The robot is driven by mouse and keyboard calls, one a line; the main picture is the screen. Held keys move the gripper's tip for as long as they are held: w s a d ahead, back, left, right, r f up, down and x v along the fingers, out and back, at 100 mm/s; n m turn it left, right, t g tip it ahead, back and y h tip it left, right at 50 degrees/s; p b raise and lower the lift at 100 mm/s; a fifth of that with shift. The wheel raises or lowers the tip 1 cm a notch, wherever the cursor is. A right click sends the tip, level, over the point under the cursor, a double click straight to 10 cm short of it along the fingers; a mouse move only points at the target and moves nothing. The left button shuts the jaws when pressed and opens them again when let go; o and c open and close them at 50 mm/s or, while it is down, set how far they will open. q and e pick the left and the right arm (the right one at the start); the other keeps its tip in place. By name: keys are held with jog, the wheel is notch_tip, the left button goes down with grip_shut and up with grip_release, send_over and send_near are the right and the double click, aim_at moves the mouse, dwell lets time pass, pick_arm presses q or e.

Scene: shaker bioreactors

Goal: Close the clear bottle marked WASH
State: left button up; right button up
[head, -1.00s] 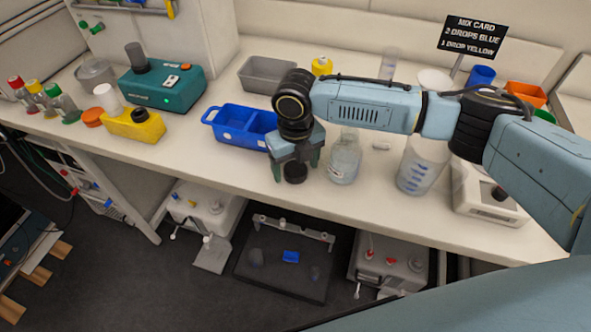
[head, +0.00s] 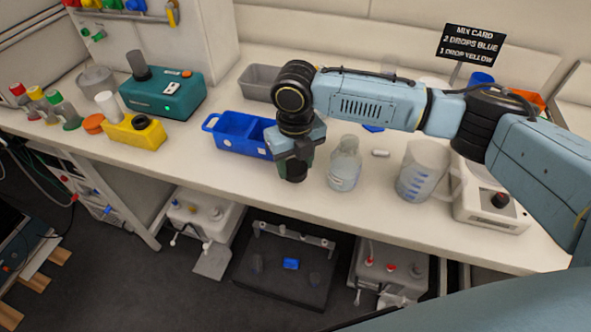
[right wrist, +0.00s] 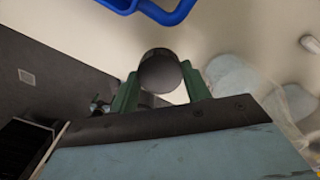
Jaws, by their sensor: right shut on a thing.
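The clear bottle (head: 345,166) stands upright on the bench, with a pale label whose writing I cannot read. It shows pale and blurred at the right of the right wrist view (right wrist: 238,82). My right gripper (head: 293,172) is just left of the bottle in the head view, apart from it. Its green fingers are shut on a dark round cap (right wrist: 160,72), held near the bench's front edge. The bottle's neck shows no dark cap on it. My left gripper is not in view.
A blue divided tray (head: 228,141) is left of my gripper. A clear measuring jug (head: 421,172) and a small white piece (head: 380,153) are right of the bottle. A white device (head: 490,205) stands farther right. My right arm hides part of the back of the bench.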

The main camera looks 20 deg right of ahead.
aim_at(296, 167)
notch_tip(296, 167, up, 7)
jog(key=shift+f, duration=0.1)
dwell(0.5)
jog(key=m, duration=0.1)
jog(key=r+m, duration=0.1)
jog(key=shift+d+m, duration=0.3)
jog(key=shift+m, duration=0.1)
jog(key=s+d+r+m, duration=0.2)
jog(key=d+r+m, duration=0.1)
jog(key=m, duration=1.4)
jog(key=s+d+r+m, duration=0.2)
jog(key=r+m, duration=0.4)
jog(key=m, duration=1.2)
jog(key=shift+d+r, duration=0.15)
jog(key=shift+d, duration=0.55)
